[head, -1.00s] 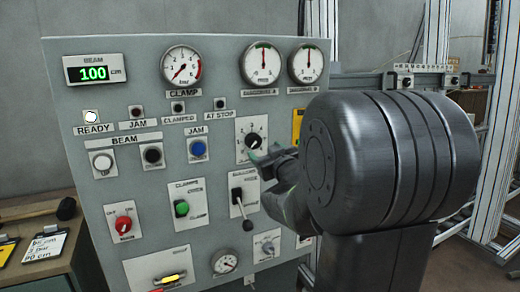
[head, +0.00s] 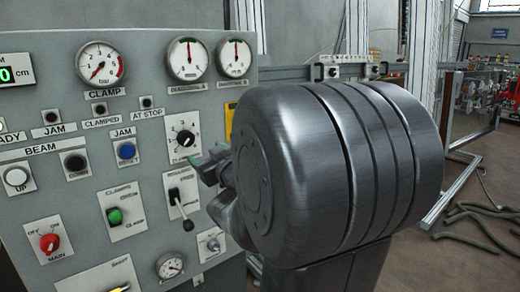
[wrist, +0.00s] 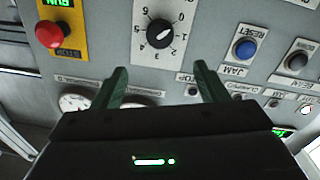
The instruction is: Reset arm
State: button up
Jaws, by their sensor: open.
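My gripper (head: 216,166) is in front of the grey control panel (head: 150,210), just right of and below the rotary knob in the head view. My arm's thick dark link hides much of the panel's right side. In the wrist view my gripper (wrist: 160,68) shows two green fingers spread apart with nothing between them. The black rotary knob (wrist: 159,34) on its white numbered plate lies beyond the fingertips, apart from them. The knob (head: 185,138) also shows in the head view.
A red button (wrist: 50,34) on a yellow plate and a blue button (wrist: 245,50) flank the knob in the wrist view. A lever (head: 178,200) sticks out below the knob. Dark hoses (head: 480,222) lie on the floor at right.

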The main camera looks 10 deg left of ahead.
aim_at(187, 140)
jog(key=p+x, duration=0.1)
jog(key=x, duration=1.2)
jog(key=shift+w+f, duration=0.1)
jog(key=shift+p, duration=0.4)
